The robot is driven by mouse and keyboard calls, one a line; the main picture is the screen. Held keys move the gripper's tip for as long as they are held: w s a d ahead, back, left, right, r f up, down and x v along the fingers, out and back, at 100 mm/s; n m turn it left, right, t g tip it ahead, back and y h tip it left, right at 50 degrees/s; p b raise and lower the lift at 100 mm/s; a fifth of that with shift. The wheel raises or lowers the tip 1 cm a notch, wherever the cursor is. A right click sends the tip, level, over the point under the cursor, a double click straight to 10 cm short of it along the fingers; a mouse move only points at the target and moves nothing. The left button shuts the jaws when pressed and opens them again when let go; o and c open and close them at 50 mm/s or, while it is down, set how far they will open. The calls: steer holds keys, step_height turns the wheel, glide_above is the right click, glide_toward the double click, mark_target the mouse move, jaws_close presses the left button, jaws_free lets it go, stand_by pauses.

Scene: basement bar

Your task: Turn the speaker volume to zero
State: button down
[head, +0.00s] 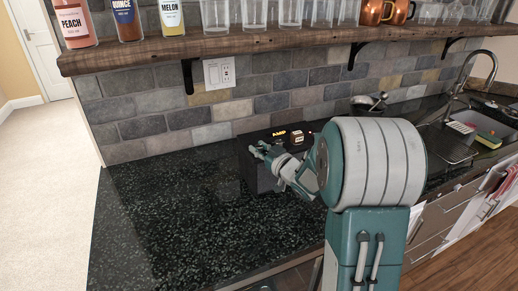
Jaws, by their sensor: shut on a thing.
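The speaker (262,181) is a black box with lit yellow "AMP" lettering, standing on the dark counter against the tiled wall. A small brown and cream block-like thing shows on it beside the lettering. My gripper (260,151) is at the speaker's front face, left of and below the lettering, with its fingers closed in on something small there. The volume knob itself is hidden by the fingers, so its setting cannot be read. My arm covers the right part of the speaker.
The speckled black counter (180,215) is clear to the left and in front. A wooden shelf (230,43) with bottles and glasses hangs above. A sink with a tap (462,75) lies at the right, with a metal utensil (370,101) behind my arm.

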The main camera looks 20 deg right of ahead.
stand_by(0.3)
steer(key=shift+c, duration=2.2)
jaws_free()
steer(key=shift+w, duration=0.1)
steer(key=v, duration=1.2)
